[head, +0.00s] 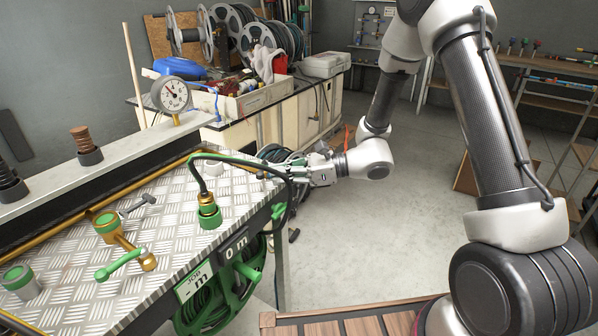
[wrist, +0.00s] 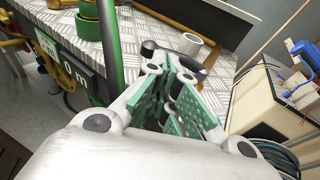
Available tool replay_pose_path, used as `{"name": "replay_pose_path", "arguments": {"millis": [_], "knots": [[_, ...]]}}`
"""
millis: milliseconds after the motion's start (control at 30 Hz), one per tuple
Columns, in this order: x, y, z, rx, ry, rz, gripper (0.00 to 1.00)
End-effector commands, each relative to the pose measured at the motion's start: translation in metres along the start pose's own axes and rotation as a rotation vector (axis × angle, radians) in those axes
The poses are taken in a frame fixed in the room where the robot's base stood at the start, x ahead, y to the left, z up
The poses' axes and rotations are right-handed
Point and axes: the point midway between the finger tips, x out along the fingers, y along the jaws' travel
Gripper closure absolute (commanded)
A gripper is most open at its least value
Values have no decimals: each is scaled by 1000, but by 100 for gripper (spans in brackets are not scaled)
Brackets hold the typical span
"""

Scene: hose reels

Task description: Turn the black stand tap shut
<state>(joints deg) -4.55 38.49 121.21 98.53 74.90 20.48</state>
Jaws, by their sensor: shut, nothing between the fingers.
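The gripper's green-padded fingers are shut and empty. In the wrist view the fingertips (wrist: 168,63) point toward the bench top. A dark rounded piece (wrist: 150,48) and a pale cylinder (wrist: 191,43) show just beyond them; I cannot tell whether they belong to the tap.
A green-striped black hose (head: 240,158) arches from a green fitting (head: 208,213) near my gripper. A brass tap with a green lever (head: 120,264) stands at the front. A gauge (head: 171,94) stands behind. A green hose reel (head: 222,298) hangs below the bench edge.

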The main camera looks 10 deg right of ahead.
Motion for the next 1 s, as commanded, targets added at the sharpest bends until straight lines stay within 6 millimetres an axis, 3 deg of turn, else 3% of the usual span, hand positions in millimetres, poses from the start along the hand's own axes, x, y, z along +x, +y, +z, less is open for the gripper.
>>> {"name": "replay_pose_path", "arguments": {"millis": [200,1000], "knots": [[12,0,0,0,0,0,100],[15,2,0,0,0,0,100]]}}
